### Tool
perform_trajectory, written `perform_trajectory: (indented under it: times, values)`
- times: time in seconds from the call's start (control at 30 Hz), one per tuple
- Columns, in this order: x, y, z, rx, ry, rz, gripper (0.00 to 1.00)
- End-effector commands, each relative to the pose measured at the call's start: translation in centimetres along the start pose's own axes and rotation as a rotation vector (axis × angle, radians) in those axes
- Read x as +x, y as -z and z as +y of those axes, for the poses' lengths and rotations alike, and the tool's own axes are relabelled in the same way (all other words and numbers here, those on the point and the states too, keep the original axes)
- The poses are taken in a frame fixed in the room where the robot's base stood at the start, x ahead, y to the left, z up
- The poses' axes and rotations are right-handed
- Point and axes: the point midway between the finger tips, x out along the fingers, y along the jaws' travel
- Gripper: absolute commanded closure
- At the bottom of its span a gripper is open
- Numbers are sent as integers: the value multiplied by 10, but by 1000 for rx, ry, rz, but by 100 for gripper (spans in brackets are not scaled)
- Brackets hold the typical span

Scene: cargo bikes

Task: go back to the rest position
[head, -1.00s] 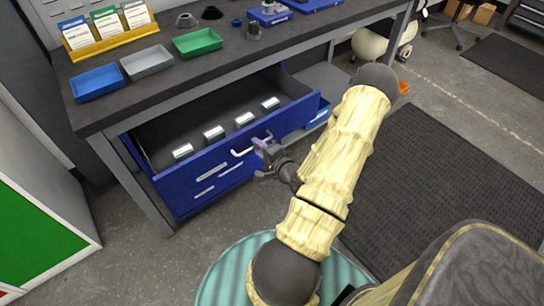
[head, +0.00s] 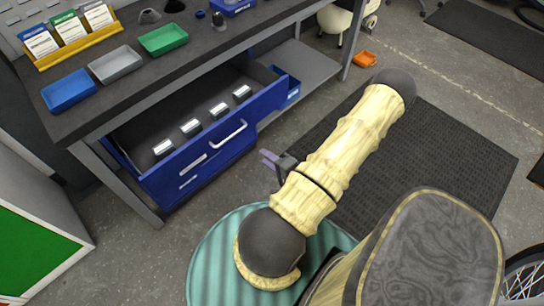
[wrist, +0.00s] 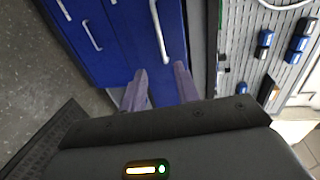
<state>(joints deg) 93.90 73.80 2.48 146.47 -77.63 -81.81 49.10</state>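My gripper (head: 268,158) is in front of the blue drawer, apart from it, with my arm folded over my base. In the wrist view its two purple-grey fingers (wrist: 159,82) stand apart with nothing between them, so it is open and empty. The blue drawer (head: 205,158) is pulled out under the workbench, and several metal-and-dark pieces lie in a row inside it. The drawer's light handle (head: 229,134) is clear of my fingers. The handle also shows in the wrist view (wrist: 158,32), beyond the fingertips.
The workbench (head: 110,92) carries a blue tray (head: 68,90), a grey tray (head: 115,64), a green tray (head: 163,40) and a yellow card rack (head: 75,43). A dark mat (head: 440,140) lies on the floor at right. An orange item (head: 364,59) lies beyond it.

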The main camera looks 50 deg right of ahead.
Motion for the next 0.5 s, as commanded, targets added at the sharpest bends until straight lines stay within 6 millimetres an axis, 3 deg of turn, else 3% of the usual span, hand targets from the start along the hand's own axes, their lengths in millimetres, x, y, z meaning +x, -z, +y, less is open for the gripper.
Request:
perform_trajectory:
  times: [0.17, 0.5]
  values:
    - [-14, -1, 0, 0, -1, -1, 69]
    - [-14, -1, 1, -1, 0, -2, 69]
